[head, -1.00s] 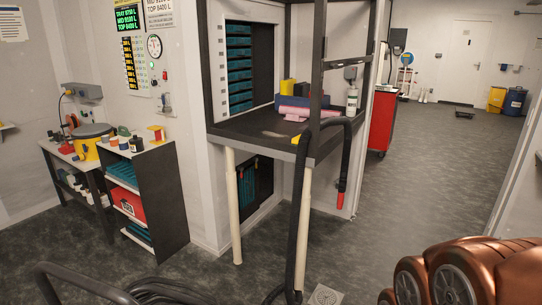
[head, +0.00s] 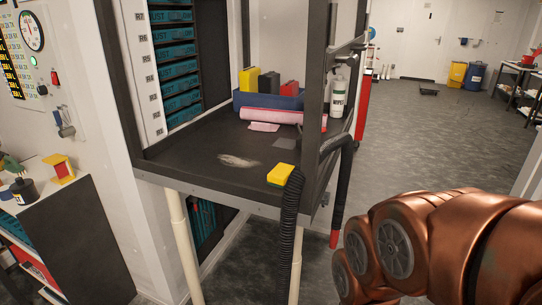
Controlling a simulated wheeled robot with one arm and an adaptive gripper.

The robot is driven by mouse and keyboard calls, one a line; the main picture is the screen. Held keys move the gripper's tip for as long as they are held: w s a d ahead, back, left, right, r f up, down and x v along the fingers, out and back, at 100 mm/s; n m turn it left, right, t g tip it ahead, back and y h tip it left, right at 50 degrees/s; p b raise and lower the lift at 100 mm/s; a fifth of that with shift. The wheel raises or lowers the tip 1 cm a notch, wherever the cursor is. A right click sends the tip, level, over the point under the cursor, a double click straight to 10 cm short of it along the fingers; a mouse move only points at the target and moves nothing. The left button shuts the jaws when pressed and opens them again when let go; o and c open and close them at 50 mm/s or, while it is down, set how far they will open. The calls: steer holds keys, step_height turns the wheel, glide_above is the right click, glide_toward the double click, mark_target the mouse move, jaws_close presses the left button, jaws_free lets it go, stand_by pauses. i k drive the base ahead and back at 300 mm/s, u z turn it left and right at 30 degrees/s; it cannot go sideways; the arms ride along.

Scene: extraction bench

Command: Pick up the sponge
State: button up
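A small yellow sponge (head: 281,174) lies on the dark bench top (head: 190,158) near its front right edge, in the head view. A black ribbed hose hangs just in front of it and to its right. A pale dusty smear (head: 238,161) is on the bench top to the left of the sponge. Part of my copper-coloured arm shows at the lower right, well apart from the sponge. My gripper is not in the picture.
A dark upright post (head: 313,105) and the black hose (head: 291,230) stand at the bench's front right. Behind the sponge are a pink roll (head: 270,115), a blue bin (head: 262,100) with coloured blocks, and a white bottle (head: 338,97). Open floor (head: 430,125) lies to the right.

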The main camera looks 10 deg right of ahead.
mark_target(278, 177)
steer(key=i, duration=0.85)
steer(key=u, duration=2.1)
steer(key=i, duration=1.5)
steer(key=z, duration=2.6)
